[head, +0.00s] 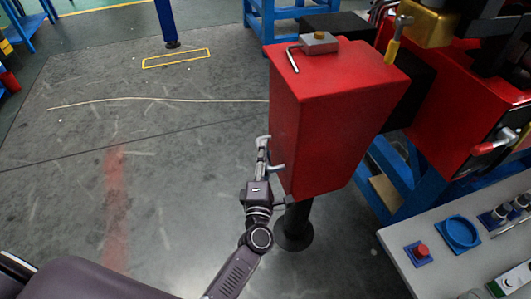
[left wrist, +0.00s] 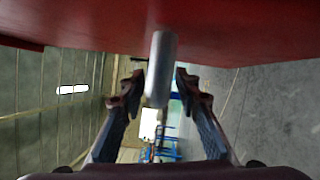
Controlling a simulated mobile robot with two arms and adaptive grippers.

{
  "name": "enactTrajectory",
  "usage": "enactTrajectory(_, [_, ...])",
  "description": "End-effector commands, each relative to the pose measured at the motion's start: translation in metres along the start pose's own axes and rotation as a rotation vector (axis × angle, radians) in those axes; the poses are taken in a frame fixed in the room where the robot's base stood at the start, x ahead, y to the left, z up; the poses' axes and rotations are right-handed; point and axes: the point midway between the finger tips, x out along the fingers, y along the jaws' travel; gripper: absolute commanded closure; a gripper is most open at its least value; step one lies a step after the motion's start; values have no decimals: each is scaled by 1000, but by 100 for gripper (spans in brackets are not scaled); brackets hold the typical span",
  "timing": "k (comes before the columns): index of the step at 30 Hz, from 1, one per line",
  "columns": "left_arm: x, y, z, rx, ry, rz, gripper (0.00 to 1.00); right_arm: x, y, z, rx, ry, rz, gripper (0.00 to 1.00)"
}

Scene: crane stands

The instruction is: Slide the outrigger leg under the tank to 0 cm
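The red tank (head: 325,110) stands at the centre of the head view. Below it a dark outrigger leg (head: 295,218) with a round foot reaches the floor; its upper part is hidden by the tank. My left gripper (head: 265,152) is at the tank's lower left edge. In the left wrist view the tank's red underside (left wrist: 80,22) fills the top, and a light grey round bar (left wrist: 161,68) hangs down between the fingers of my left gripper (left wrist: 158,80). The fingers stand apart, with a gap visible on either side of the bar. My right gripper is not in view.
A blue stand (head: 380,185) is behind the tank at right. A light grey control panel (head: 440,262) with a red button and blue ring is at lower right. A yellow floor outline (head: 176,60) lies behind. The floor left of the tank is mostly clear.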

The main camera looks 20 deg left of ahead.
Motion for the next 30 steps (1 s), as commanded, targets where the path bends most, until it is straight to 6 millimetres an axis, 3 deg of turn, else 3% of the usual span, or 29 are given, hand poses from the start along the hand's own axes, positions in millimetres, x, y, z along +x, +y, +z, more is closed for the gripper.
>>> enactTrajectory(5, [-22,-2,0,1,0,-3,70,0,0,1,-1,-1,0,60])
enactTrajectory(12, [-74,-2,1,2,-3,-5,70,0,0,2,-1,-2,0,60])
enactTrajectory(18, [-106,-1,2,2,-4,-2,70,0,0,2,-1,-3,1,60])
enactTrajectory(30, [-119,0,3,-1,-4,0,70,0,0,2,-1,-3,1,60])
